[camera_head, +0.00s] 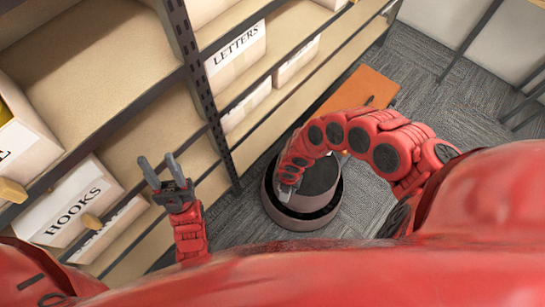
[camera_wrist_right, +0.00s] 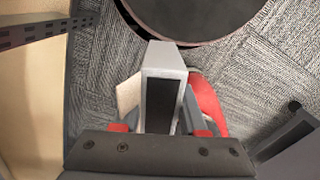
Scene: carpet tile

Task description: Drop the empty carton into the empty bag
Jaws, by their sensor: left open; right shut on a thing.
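My left gripper (camera_head: 160,168) is open and empty in the head view, in front of the shelves. My right gripper (camera_head: 287,188) points down beyond its red arm; its tip is small there. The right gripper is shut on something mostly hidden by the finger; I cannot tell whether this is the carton. I cannot make out the bag in either view.
Shelving with a dark upright (camera_head: 190,60) fills the left side. An orange flat-topped thing (camera_head: 352,92) stands beyond my right arm.

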